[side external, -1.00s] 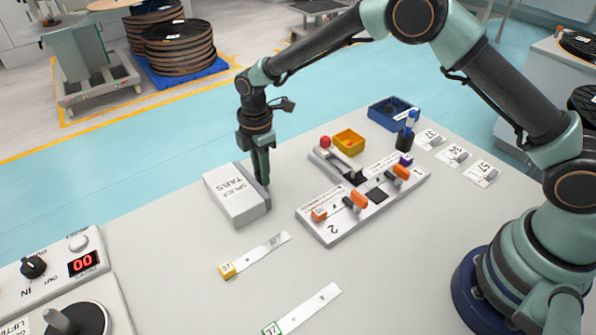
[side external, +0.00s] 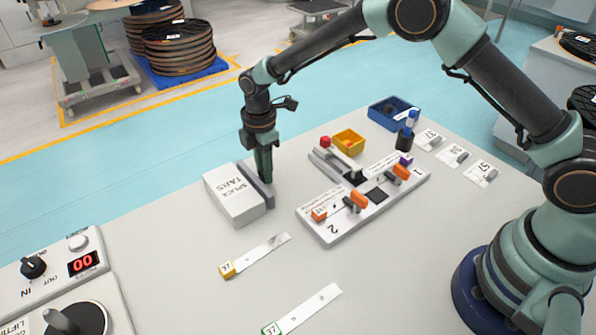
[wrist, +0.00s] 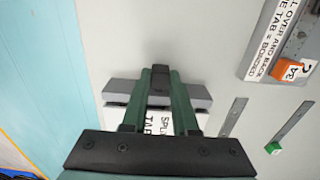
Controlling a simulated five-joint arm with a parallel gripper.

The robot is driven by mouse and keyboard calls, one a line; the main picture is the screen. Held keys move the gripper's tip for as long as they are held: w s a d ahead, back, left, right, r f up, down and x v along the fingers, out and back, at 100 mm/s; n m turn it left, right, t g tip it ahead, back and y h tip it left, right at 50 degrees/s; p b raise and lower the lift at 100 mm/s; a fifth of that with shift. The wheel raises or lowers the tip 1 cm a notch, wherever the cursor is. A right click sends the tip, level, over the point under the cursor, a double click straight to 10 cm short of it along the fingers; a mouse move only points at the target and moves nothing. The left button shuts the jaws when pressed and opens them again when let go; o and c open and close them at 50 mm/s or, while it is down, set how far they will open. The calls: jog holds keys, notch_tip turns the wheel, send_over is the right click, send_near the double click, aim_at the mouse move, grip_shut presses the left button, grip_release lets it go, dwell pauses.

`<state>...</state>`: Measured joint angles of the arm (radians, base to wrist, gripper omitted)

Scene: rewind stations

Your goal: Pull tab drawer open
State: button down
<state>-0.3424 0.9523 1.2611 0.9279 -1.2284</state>
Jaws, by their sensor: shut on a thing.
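The white box labelled SPLICE TABS (side external: 233,197) sits on the table in the side view. Its grey drawer front (side external: 258,184) stands slightly out from the box on the right side. My gripper (side external: 264,170) points down at that front and is shut on its handle. In the wrist view my gripper's two green fingers (wrist: 160,88) close around a dark handle (wrist: 160,75) at the middle of the grey drawer front (wrist: 198,96). The white box lies partly hidden behind the fingers. The inside of the drawer is not clearly visible.
A splice block with orange clamps (side external: 357,199) stands to the right of the box, with clear table between. A yellow-ended strip (side external: 256,254) and a green-ended strip (side external: 302,310) lie in front. A yellow bin (side external: 348,141) and blue bin (side external: 393,112) stand farther back.

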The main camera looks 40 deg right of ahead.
jog(key=d, duration=0.5)
jog(key=c, duration=0.7)
grip_release()
jog(key=shift+r, duration=0.1)
notch_tip(320, 180, up, 12)
